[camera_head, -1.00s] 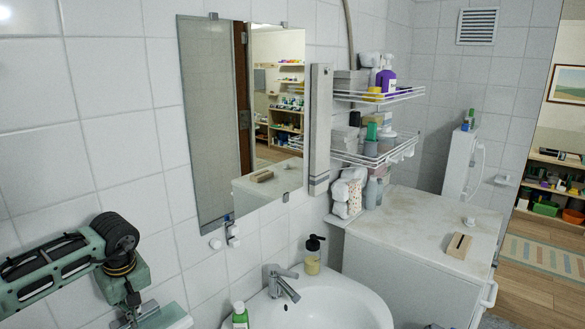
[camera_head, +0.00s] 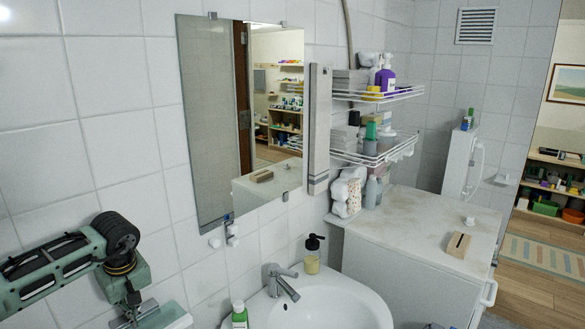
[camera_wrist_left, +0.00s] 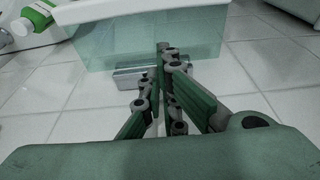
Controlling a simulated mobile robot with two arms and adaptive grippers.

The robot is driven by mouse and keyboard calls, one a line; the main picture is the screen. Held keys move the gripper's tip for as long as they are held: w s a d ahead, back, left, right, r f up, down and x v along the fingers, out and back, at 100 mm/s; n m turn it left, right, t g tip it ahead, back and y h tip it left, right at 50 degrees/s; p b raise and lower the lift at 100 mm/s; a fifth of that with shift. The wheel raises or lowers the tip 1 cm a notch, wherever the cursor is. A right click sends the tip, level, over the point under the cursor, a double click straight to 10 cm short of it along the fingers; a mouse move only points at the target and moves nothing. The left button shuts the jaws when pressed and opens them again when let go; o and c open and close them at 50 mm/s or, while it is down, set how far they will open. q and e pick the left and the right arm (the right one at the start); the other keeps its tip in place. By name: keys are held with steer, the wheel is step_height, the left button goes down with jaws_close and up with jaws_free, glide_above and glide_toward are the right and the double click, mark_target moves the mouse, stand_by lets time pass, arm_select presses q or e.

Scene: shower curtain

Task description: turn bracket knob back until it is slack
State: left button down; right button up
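I cannot make out the bracket knob with certainty. My left gripper (camera_head: 130,312) is low at the left of the head view, over a pale edge and left of the washbasin. In the left wrist view its green fingers (camera_wrist_left: 161,60) are close together, with nothing visible between them. A grey metal bar-like piece (camera_wrist_left: 128,79) lies behind the fingers, partly hidden by them.
The washbasin (camera_head: 325,305), tap (camera_head: 280,282) and soap pump (camera_head: 312,255) are right of my left arm. The mirror (camera_head: 210,120) hangs above.

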arm_select(q)
steer(key=shift+w+d, duration=0.1)
steer(key=shift+w, duration=0.05)
steer(key=shift+w+d, duration=0.1)
steer(key=shift+d, duration=0.05)
steer(key=shift+w+d, duration=0.15)
steer(key=shift+d, duration=0.15)
steer(key=shift+w+d+f+b, duration=0.15)
steer(key=shift+w+d+b, duration=0.2)
steer(key=shift+w, duration=0.3)
steer(key=shift+d, duration=0.1)
stand_by(0.3)
